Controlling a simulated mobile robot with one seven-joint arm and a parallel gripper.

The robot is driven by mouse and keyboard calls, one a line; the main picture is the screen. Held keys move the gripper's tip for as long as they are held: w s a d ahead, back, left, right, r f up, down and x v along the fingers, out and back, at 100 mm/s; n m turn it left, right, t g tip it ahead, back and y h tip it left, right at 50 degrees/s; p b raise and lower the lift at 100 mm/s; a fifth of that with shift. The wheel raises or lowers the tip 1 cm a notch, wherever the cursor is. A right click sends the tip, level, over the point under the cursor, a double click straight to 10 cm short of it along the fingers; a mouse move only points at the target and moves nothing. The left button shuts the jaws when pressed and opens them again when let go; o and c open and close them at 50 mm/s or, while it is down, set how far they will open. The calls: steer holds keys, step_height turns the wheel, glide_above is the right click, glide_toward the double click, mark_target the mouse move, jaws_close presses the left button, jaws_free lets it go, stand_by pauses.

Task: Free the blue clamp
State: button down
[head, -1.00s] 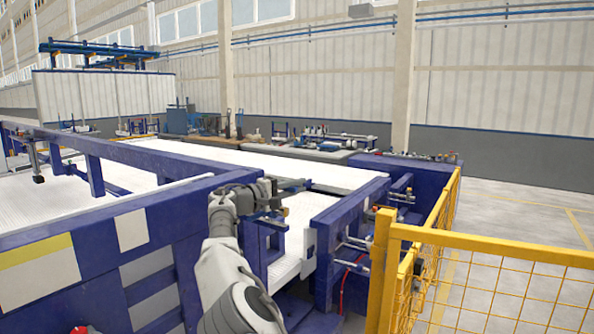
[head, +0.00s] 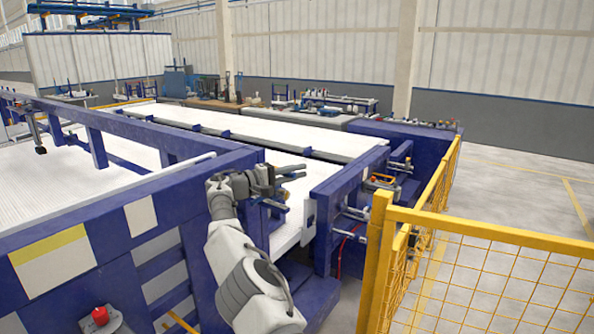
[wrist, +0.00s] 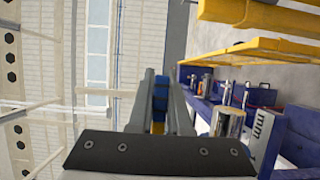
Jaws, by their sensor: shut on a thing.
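My gripper (head: 300,172) is stretched out over the corner of the blue machine frame. In the wrist view its two grey fingers (wrist: 160,78) stand close together with a narrow blue piece, which looks like the blue clamp (wrist: 160,95), held between them. A little yellow shows at the lower end of that piece. In the head view my wrist and fingers hide most of what is held. I cannot tell whether the clamp still touches the frame.
The blue frame (head: 240,160) runs along the left, with white ribbed beds behind it. A frame post with clamp fittings (head: 382,181) stands right of my gripper. A yellow mesh fence (head: 480,250) closes off the front right. A red button (head: 100,314) is at the lower left.

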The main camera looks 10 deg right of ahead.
steer(key=c, duration=0.9)
jaws_free()
steer(key=shift+o, duration=0.2)
steer(key=p+v, duration=0.1)
steer(key=v, duration=1.6)
steer(key=shift+a, duration=0.2)
steer(key=shift+s, duration=0.1)
